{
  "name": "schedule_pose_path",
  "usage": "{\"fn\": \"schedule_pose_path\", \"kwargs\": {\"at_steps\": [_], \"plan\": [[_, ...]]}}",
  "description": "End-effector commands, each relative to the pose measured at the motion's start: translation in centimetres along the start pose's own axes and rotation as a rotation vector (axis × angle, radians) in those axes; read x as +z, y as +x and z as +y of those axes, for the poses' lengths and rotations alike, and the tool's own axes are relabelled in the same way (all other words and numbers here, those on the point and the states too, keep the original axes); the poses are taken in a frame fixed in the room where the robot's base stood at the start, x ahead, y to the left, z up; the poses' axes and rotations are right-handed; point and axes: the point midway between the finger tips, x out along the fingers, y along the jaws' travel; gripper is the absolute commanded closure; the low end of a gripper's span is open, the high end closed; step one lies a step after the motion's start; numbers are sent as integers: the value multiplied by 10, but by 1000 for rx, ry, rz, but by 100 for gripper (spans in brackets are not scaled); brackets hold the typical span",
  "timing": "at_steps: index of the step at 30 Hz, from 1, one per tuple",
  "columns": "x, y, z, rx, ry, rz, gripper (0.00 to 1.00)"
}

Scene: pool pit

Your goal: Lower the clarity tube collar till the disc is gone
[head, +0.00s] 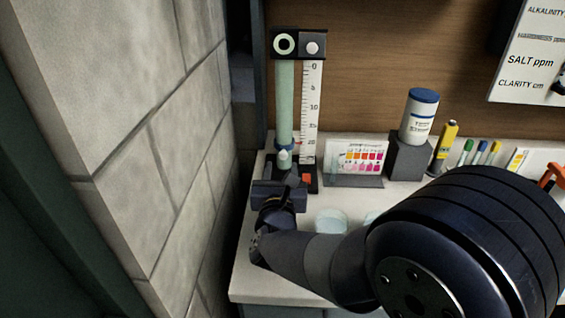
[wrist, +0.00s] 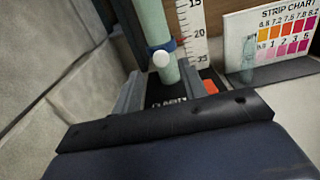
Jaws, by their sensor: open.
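The clarity tube (head: 285,100) is a pale green upright tube beside a white numbered scale (head: 311,110). It also shows in the wrist view (wrist: 151,22). A blue collar (head: 285,147) with a white knob (wrist: 161,59) sits low on the tube, near the bottom of the scale. A black cap with a pale ring (head: 284,44) tops the tube; I cannot make out a disc inside. My gripper (wrist: 160,88) is open, its two fingers pointing at the tube's base. The knob shows between and beyond the fingertips; I cannot tell whether they touch the tube.
A strip chart (head: 357,160) stands right of the tube. Beyond it are a white bottle with a blue lid (head: 420,117) on a grey block and several coloured markers (head: 467,152). A stone wall (head: 165,130) is close on the left. Clear dishes (head: 331,220) sit on the counter.

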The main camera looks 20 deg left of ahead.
Motion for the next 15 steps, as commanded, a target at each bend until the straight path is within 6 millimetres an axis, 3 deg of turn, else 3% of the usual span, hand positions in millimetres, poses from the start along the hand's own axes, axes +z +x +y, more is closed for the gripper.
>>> {"fn": "schedule_pose_path", "kwargs": {"at_steps": [6, 15], "plan": [[0, -33, 1, 2, 1, -1, 60], [0, -41, 0, -1, 0, 1, 60]]}}
